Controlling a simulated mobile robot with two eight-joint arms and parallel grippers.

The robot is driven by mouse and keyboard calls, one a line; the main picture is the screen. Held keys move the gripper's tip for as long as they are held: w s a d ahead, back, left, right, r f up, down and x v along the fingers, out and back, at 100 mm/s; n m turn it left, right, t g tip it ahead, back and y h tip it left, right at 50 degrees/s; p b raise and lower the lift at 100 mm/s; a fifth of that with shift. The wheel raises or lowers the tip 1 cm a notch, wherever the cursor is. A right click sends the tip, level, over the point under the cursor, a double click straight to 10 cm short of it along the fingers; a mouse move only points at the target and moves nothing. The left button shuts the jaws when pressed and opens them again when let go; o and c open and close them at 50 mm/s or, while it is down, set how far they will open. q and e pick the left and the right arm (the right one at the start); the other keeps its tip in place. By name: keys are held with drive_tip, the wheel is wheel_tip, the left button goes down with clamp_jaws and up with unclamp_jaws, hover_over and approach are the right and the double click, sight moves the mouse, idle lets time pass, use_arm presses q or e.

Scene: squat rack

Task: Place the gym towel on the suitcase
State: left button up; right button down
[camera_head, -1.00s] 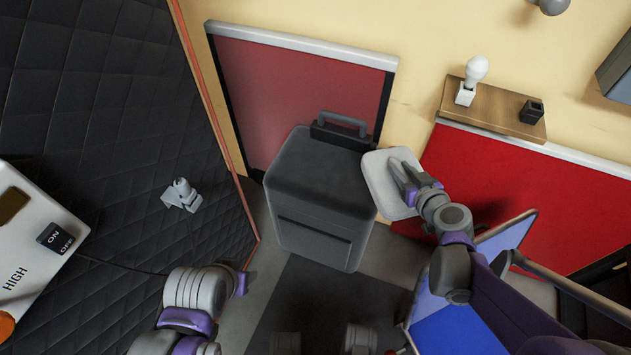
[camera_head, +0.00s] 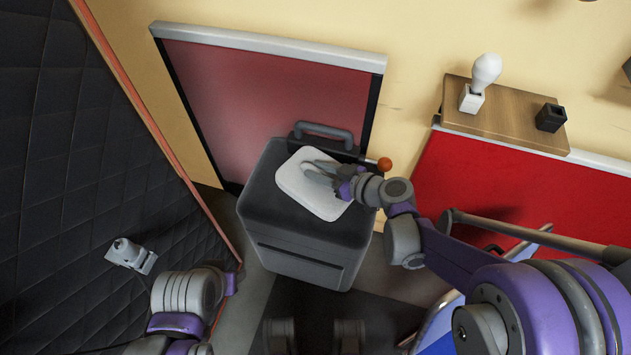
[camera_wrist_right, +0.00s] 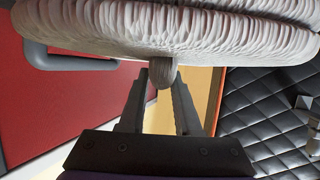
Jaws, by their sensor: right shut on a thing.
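The gym towel (camera_head: 312,203) is a folded white-grey pad. In the head view it overlaps the top of the dark grey suitcase (camera_head: 308,262), which stands upright with its handle at the back. My right gripper (camera_head: 318,172) is shut on the towel. In the right wrist view the fingers (camera_wrist_right: 162,85) pinch a fold of the towel (camera_wrist_right: 170,30), and its bulk spreads beyond them. Whether the towel touches the suitcase top I cannot tell. My left arm shows at the lower left of the head view; its fingertips are not visible.
A red panel (camera_head: 270,100) stands behind the suitcase, and a black quilted wall (camera_head: 70,180) is at left. A wooden shelf (camera_head: 505,120) with a white lamp (camera_head: 480,82) and a small black box (camera_head: 550,117) is at right. A metal bar (camera_head: 520,230) lies near my right arm.

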sight(319, 185)
drive_tip(key=shift+f, duration=0.9)
use_arm(q)
drive_tip(key=shift+w+f+b, duration=0.15)
drive_tip(key=shift+f+b, duration=0.7)
drive_tip(key=shift+f, duration=0.45)
use_arm(e)
drive_tip(key=shift+f, duration=2.1)
drive_tip(key=shift+f, duration=0.15)
drive_tip(key=c, duration=1.1)
unclamp_jaws()
drive_tip(key=shift+f, duration=0.1)
drive_tip(key=o, duration=0.5)
use_arm(q)
drive_tip(key=shift+f, duration=0.15)
